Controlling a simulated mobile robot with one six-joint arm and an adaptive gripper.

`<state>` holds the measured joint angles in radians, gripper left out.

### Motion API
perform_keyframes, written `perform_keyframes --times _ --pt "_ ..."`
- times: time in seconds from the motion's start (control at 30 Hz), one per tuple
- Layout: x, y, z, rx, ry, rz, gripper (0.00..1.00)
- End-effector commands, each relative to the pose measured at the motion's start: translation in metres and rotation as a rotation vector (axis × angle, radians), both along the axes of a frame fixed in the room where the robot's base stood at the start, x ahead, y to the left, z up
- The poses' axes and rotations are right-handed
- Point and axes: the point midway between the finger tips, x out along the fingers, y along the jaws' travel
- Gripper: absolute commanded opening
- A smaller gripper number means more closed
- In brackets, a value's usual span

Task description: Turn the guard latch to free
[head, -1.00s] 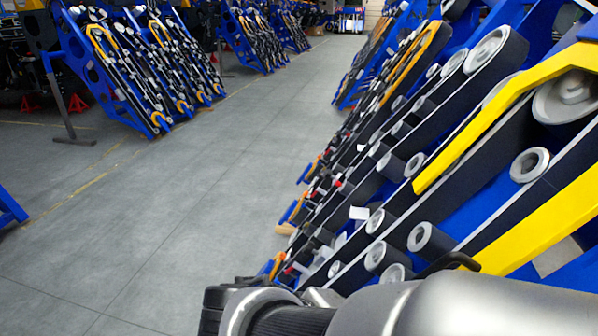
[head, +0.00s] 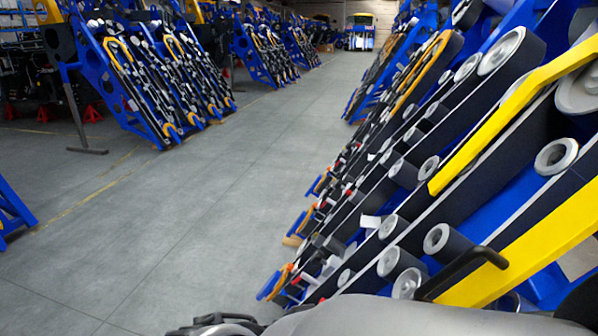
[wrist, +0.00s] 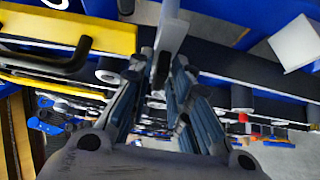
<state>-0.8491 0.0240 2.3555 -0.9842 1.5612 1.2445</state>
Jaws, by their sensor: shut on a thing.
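In the wrist view my gripper (wrist: 160,88) has its dark ribbed fingers close together around a small dark piece (wrist: 162,70) at the foot of a pale grey upright bar (wrist: 170,32). This looks like the guard latch; the fingers hide part of it and I cannot tell its exact angle. The yellow guard (wrist: 110,34) with a black bent handle (wrist: 72,62) lies to the left of the fingers. In the head view the yellow guard (head: 535,240) and black handle (head: 465,272) show at the lower right.
A sloping harvester chassis with rollers (head: 437,238) and dark belts fills the right of the head view. More blue chassis frames (head: 125,90) stand at the left and back. The grey floor (head: 190,200) between them is clear. A white plate (wrist: 297,43) is at the wrist view's upper right.

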Motion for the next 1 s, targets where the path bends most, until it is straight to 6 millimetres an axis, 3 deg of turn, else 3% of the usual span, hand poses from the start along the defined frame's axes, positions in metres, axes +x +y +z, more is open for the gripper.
perform_keyframes --times 0.3,0.33,0.5,0.83,1.0 --pt "0.000 0.000 0.000 0.000 -0.003 -0.001 0.00" --pt "0.000 0.000 0.000 0.000 -0.002 0.000 0.19" --pt "0.000 0.000 0.000 0.001 -0.002 0.000 0.30" --pt "0.000 0.002 0.001 0.000 -0.001 0.000 0.30" --pt "-0.007 0.019 0.008 0.001 -0.003 0.005 0.30"
